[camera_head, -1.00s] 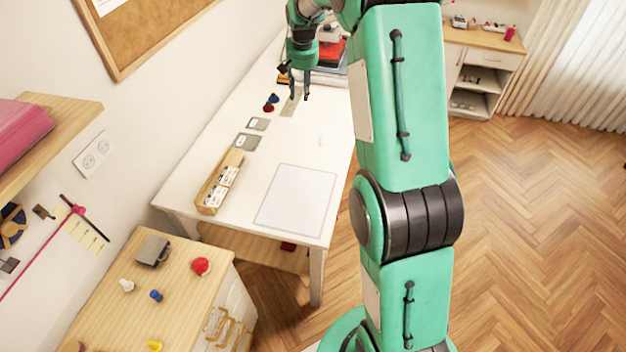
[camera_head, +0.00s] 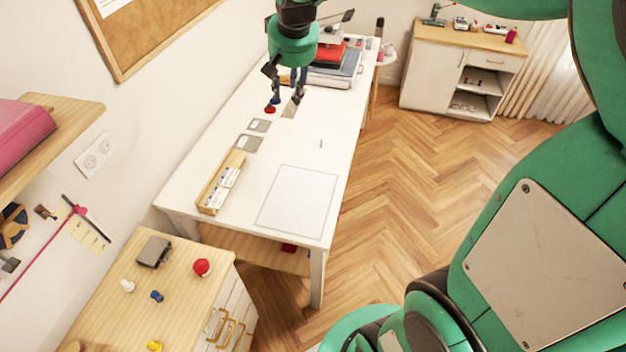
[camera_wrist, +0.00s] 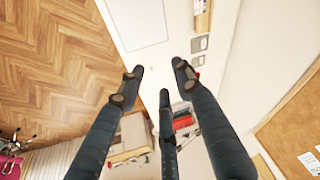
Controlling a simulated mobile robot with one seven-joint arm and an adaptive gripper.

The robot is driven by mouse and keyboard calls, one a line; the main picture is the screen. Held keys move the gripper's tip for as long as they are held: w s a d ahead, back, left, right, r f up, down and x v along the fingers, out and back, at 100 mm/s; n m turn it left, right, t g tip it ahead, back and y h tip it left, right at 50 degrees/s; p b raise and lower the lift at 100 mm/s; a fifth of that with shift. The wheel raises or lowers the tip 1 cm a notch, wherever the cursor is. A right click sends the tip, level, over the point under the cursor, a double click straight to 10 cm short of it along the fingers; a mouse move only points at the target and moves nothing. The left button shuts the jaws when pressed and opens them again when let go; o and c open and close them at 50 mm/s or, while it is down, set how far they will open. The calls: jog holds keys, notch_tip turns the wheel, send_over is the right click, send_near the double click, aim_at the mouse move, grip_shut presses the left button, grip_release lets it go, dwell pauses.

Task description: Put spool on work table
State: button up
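The white work table (camera_head: 290,150) runs away from me along the left wall. A red spool-like piece (camera_head: 270,109) and a blue one (camera_head: 275,101) stand on its far half, near the wall. My gripper (camera_head: 288,97) hangs over that part of the table, its fingers close to these pieces in the picture; I cannot tell the exact gap. In the wrist view my gripper (camera_wrist: 158,78) has its three fingers spread, with nothing between them. More small spool-like pieces, red (camera_head: 202,267), blue (camera_head: 157,296), white (camera_head: 127,286) and yellow (camera_head: 154,346), sit on the near wooden cabinet.
A wooden box of cards (camera_head: 211,197), grey cards (camera_head: 248,143) and a pale sheet (camera_head: 298,202) lie on the table. Folded red and grey items (camera_head: 335,70) are at its far end. A grey block (camera_head: 154,251) is on the near cabinet. Open floor (camera_head: 420,150) lies right.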

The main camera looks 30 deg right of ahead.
jog(key=s+a+n+t, duration=0.1)
jog(key=s+a, duration=0.3)
jog(key=s, duration=1)
jog(key=s+a+f+n, duration=0.1)
jog(key=s+a, duration=0.4)
jog(key=s, duration=0.9)
jog(key=shift+a+f+n+t+y, duration=0.2)
jog(key=shift+n+t+y, duration=0.1)
jog(key=shift+n+t, duration=0.15)
jog(key=shift+f, duration=0.1)
notch_tip(320, 180, down, 14)
jog(key=b, duration=1.4)
jog(key=shift+f, duration=0.1)
